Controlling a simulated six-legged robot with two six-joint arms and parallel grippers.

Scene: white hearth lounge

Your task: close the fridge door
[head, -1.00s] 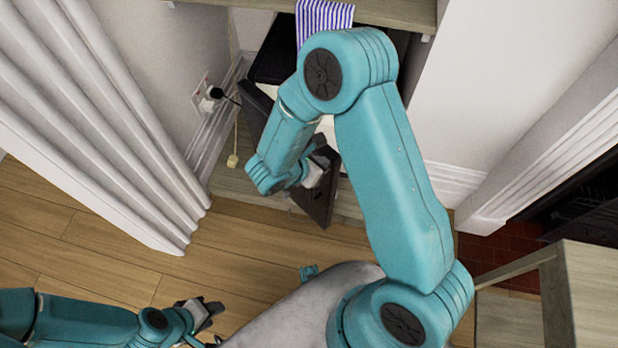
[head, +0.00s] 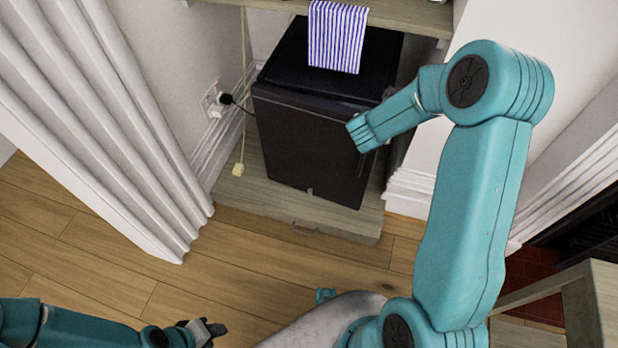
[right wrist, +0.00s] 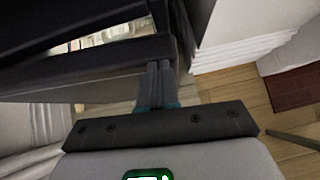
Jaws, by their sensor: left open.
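The black fridge (head: 290,75) stands on a low wooden board under a shelf. Its dark door (head: 305,145) is nearly closed over the front. In the right wrist view, a narrow gap beside the door (right wrist: 90,68) shows pale contents inside, so it is slightly ajar. My right gripper (right wrist: 158,85) has its fingers together, close against the door's edge; I cannot tell whether they touch. In the head view the right wrist is at the door's right side and its fingers are hidden. My left gripper (head: 207,332) is open and empty, low at the left, far from the fridge.
A striped cloth (head: 337,38) hangs from the shelf (head: 400,14) over the fridge top. A plug and socket (head: 214,101) and a white curtain (head: 100,120) are left. A wooden table (head: 590,290) stands lower right. The floor before the fridge is clear.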

